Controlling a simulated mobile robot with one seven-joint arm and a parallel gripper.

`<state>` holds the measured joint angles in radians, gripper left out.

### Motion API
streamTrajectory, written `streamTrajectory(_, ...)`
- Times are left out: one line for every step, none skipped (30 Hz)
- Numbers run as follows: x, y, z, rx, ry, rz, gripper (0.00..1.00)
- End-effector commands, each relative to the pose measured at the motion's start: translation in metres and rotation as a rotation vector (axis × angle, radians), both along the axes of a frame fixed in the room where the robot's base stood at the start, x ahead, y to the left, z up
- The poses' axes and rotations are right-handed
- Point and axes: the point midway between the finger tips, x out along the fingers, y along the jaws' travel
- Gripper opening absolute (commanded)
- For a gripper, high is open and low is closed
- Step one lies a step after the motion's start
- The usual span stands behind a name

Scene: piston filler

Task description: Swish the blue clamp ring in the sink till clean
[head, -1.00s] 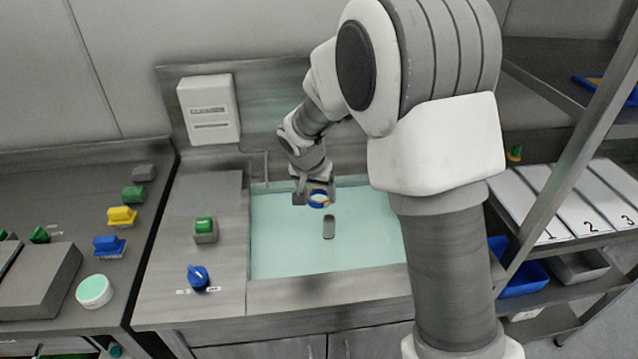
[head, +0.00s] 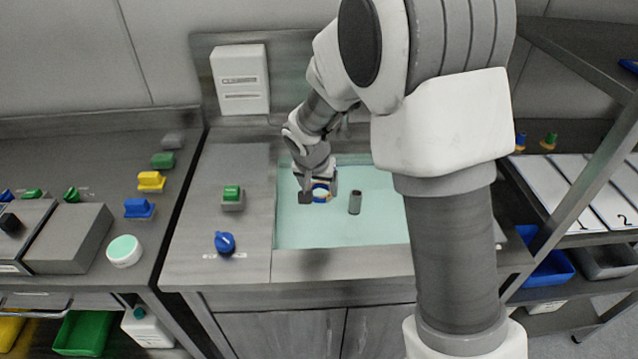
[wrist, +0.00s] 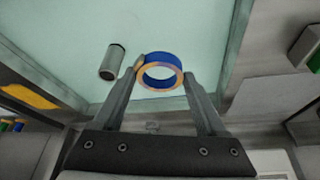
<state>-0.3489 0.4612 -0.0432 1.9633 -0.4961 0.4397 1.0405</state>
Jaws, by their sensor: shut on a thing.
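The blue clamp ring (head: 320,192) is held in my gripper (head: 319,190) over the pale green water of the sink (head: 290,235). In the wrist view my gripper (wrist: 160,85) is shut on the ring (wrist: 160,58), one finger at each side. Tan-orange patches show on the ring's rim there. I cannot tell whether the ring touches the water. A grey upright cylinder (head: 355,202) stands in the sink, right of the ring; it also shows in the wrist view (wrist: 113,62), apart from the ring.
Left of the basin, the counter carries a blue knob (head: 225,243) and a green block on a grey base (head: 232,197). A white dispenser (head: 240,80) hangs on the back wall. Shelves with blue bins (head: 548,268) stand at right.

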Motion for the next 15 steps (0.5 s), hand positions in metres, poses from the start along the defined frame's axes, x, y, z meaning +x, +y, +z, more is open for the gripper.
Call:
streamTrajectory(0.000,0.000,-0.009,-0.001,0.001,0.001,0.15)
streamTrajectory(0.000,0.000,-0.012,-0.001,0.001,0.001,0.15)
streamTrajectory(0.000,0.000,-0.016,-0.001,0.001,0.001,0.15)
streamTrajectory(0.000,0.000,-0.019,-0.001,0.001,0.001,0.15)
streamTrajectory(0.000,0.000,-0.022,-0.001,0.001,0.001,0.15)
streamTrajectory(0.000,0.000,-0.026,-0.001,0.001,0.001,0.15)
streamTrajectory(0.000,0.000,-0.029,-0.001,0.001,0.000,0.15)
streamTrajectory(0.000,0.000,-0.033,-0.001,0.000,0.000,0.15)
streamTrajectory(0.000,0.000,-0.038,0.000,0.000,0.000,0.15)
streamTrajectory(0.000,0.000,-0.041,0.000,0.000,0.000,0.15)
streamTrajectory(0.000,0.000,-0.044,0.000,0.000,0.000,0.15)
streamTrajectory(0.000,0.000,-0.048,0.000,0.000,0.000,0.15)
streamTrajectory(0.000,0.000,-0.050,0.000,0.000,0.001,0.15)
streamTrajectory(0.000,0.000,-0.053,-0.001,-0.001,0.001,0.15)
streamTrajectory(0.000,0.000,-0.057,-0.001,-0.001,0.001,0.15)
